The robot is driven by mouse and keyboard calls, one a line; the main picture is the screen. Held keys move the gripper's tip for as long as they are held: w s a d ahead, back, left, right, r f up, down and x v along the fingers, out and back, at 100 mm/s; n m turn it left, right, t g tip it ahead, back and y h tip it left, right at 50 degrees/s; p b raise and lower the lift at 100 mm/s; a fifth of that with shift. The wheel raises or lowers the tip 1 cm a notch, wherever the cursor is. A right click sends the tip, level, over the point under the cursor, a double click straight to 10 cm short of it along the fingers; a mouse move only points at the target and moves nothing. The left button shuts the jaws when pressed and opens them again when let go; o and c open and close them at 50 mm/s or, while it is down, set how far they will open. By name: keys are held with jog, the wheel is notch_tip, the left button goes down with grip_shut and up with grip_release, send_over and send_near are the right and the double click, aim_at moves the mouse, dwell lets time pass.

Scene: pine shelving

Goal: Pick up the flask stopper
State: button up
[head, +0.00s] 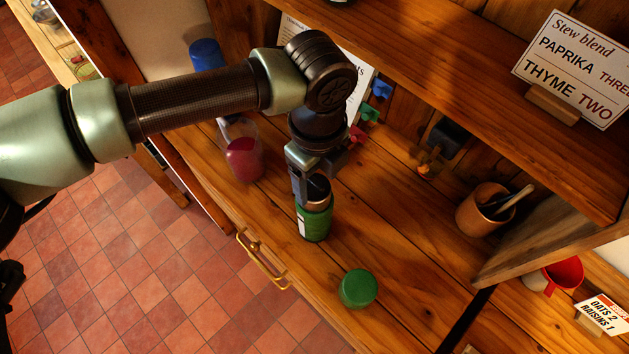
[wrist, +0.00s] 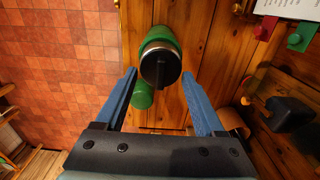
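A green flask (head: 316,223) with a steel rim stands upright on the wooden counter below my gripper (head: 309,188). The wrist view looks down on the flask (wrist: 160,33), and the dark flask stopper (wrist: 158,68) shows in its mouth with a black ridge across it. My gripper (wrist: 159,74) is open, its blue fingers on either side of the flask mouth with a gap on each side. Nothing is held. In the head view the gripper hides most of the stopper. A separate green cap (head: 358,288) lies on the counter in front of the flask.
A clear jar with red contents (head: 243,158) stands left of the flask. A wooden mortar (head: 484,209) is at the right, under the upper shelf with a recipe sign (head: 575,62). Colored clips (head: 381,89) hang at the back. The counter between flask and mortar is clear.

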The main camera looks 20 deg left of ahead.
jog(key=c, duration=0.9)
jog(key=shift+o, duration=0.2)
notch_tip(320, 180, up, 11)
jog(key=b, duration=0.3)
notch_tip(320, 180, up, 4)
jog(key=p, duration=0.3)
send_over(317, 183)
jog(key=shift+b, duration=0.3)
